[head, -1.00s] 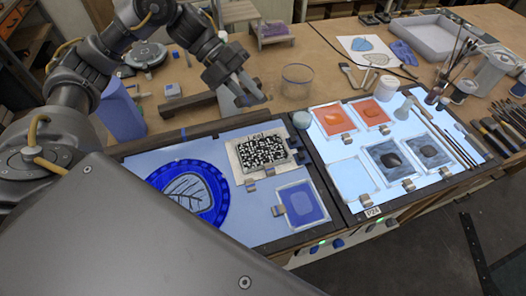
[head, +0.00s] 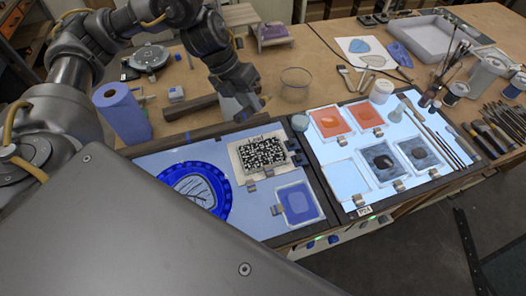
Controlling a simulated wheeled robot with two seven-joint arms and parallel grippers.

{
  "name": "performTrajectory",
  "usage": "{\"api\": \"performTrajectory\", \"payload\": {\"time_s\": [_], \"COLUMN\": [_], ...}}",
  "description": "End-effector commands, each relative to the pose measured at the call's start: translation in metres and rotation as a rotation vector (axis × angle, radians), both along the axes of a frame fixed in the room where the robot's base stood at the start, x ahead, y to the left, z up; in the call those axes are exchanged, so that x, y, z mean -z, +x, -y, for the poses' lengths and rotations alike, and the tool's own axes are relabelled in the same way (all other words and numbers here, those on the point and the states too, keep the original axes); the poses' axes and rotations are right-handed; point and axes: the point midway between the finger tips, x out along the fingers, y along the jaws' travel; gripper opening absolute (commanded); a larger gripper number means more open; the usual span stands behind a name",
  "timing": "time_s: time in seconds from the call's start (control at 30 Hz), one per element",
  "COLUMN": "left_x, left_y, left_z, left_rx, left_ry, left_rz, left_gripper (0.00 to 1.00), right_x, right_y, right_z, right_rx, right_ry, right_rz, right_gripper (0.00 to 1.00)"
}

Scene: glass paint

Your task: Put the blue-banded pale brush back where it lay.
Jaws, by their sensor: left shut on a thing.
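My left gripper (head: 250,112) hangs over the dark back edge of the left light panel, left of the clear glass bowl (head: 296,83). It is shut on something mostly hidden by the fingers. I take this for the blue-banded pale brush, but I cannot make out its blue band or its ends. Several long brushes (head: 443,133) lie side by side on the right part of the lit panel (head: 338,183). My right gripper is not in view.
A patterned black-and-white plate (head: 262,153) lies below the gripper, near a blue glass piece (head: 298,202) and a round blue leaf piece (head: 195,191). A blue roll (head: 123,113) stands at left.

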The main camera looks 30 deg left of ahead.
Motion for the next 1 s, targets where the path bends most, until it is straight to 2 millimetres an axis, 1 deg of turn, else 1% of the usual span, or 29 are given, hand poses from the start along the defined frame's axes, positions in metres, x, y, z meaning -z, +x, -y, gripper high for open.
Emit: {"api": "performTrajectory", "payload": {"time_s": [0.3,0.5,1.0], "left_x": [-0.0026,-0.0013,-0.0007], "left_y": [0.0,0.0002,0.0], "left_z": [0.0011,0.0006,0.0001], "left_rx": [0.109,0.154,0.158], "left_ry": [0.246,0.357,0.372], "left_rz": [0.186,0.266,0.276], "left_gripper": [0.0,0.0,0.0], "right_x": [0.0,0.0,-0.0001], "right_y": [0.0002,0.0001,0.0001], "right_z": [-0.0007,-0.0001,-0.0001], "right_rx": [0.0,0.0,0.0], "right_ry": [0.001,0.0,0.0], "right_rz": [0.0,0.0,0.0], "right_gripper": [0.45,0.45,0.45]}}
